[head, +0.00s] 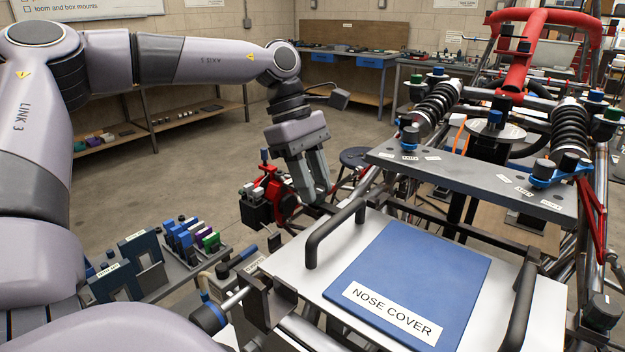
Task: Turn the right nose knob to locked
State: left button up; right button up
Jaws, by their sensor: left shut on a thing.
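The blue nose cover (408,278) lies on a pale panel with a black handle on each side. My left gripper (318,198) reaches down at the panel's far left corner, beyond the left handle (333,234). Its fingers are shut on a small dark part there, mostly hidden by the fingers. I cannot read its label or its turn position, or tell for sure that it is the right nose knob. A dark knob (208,318) with a blue collar sits at the near left, and another dark knob (603,312) at the near right. My right gripper is not in view.
A grey crossbar plate (470,180) with knobs and labels spans the chassis behind the cover. Coil springs (437,103) and red tubes (518,60) rise beyond it. A red and black unit (278,196) stands left of my gripper. A parts rack (180,262) is at left.

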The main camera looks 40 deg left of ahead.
pick_arm(q)
jog(key=o, duration=1.1)
jog(key=shift+c, duration=0.2)
jog(key=v, duration=0.7)
jog(key=shift+r, duration=0.1)
